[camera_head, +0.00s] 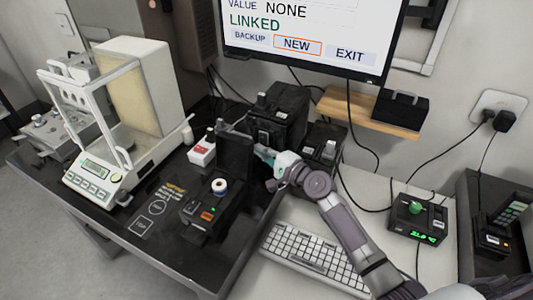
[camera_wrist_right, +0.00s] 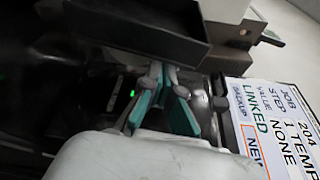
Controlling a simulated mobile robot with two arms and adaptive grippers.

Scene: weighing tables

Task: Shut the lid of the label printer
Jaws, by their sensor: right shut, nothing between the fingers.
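The label printer (camera_head: 207,212) is a black box on the dark table, with a white label roll showing in its top. Its lid (camera_head: 236,156) is open and stands upright at the printer's back edge. My right gripper (camera_head: 264,155) is shut and empty, with its teal fingertips just right of the lid's upper part. I cannot tell whether they touch the lid. In the right wrist view the gripper (camera_wrist_right: 163,108) shows its teal fingers close below a dark panel, which I cannot surely name. My left gripper is not in view.
A glass-sided balance (camera_head: 95,178) stands left of the printer, and a small white and red box (camera_head: 202,153) is behind it. Black devices (camera_head: 278,113) stand behind my gripper. A keyboard (camera_head: 312,262) lies at the front, and a screen (camera_head: 310,30) hangs above.

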